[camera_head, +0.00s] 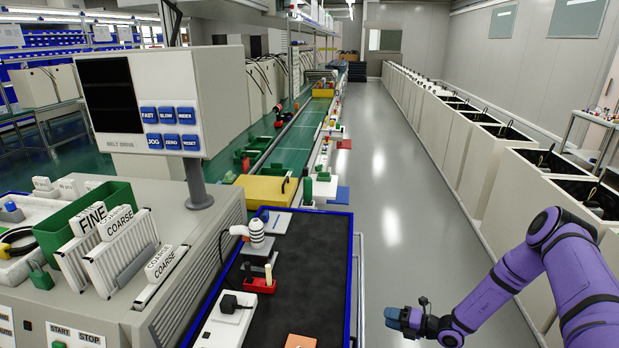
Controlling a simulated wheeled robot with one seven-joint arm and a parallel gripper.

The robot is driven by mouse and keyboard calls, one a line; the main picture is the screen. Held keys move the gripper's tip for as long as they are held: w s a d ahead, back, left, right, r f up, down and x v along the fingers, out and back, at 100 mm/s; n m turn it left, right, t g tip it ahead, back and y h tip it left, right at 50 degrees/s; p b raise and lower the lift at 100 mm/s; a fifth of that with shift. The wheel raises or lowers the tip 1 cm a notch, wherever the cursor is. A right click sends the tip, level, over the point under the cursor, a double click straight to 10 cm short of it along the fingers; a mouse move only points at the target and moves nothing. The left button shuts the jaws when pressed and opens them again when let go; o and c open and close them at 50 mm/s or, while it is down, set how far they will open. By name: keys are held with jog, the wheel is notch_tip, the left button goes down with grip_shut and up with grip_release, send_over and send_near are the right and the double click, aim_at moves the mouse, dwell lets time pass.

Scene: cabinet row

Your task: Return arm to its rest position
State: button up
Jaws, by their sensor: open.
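My purple arm comes in from the lower right and bends down at its elbow. My gripper (391,318) is at the bottom centre-right and points left, over the grey floor (385,215) as seen here. It is open, with nothing visible in it. The fingers are small and dark blue, so the gap between them is hard to make out. It is apart from the black-topped cart (318,265) with a blue rim to its left.
The cart carries a white bottle-like part (257,234), a red block (260,286) and a white box (224,318). A grey machine with a button panel (171,127) stands at left. Open-topped bins (515,185) line the right. The aisle between is clear.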

notch_tip(320, 180, up, 20)
jog(key=w+n+g, duration=0.1)
jog(key=n+g, duration=0.5)
jog(key=n, duration=0.6)
jog(key=s+a+r+n+g+h, duration=0.15)
jog(key=s+r+n, duration=0.3)
jog(key=r, duration=0.45)
jog(key=s+r+n+h, duration=0.3)
jog(key=r+n, duration=0.3)
jog(key=r, duration=0.4)
jog(key=s+a+r+n+g+h, duration=0.1)
jog(key=s+r+n+h, duration=0.3)
jog(key=r, duration=0.5)
jog(key=s+d+r+n+t+h, duration=0.1)
jog(key=s+r+n+t+h, duration=0.1)
jog(key=s+r+n, duration=0.4)
jog(key=s+d+r+n+t+h, duration=0.2)
jog(key=s+r+n, duration=0.5)
jog(key=s, duration=1)
jog(key=shift+s+d+r+t+h, duration=0.25)
jog(key=shift+r+t+h, duration=0.3)
jog(key=shift+t, duration=0.2)
jog(key=shift+n, duration=0.25)
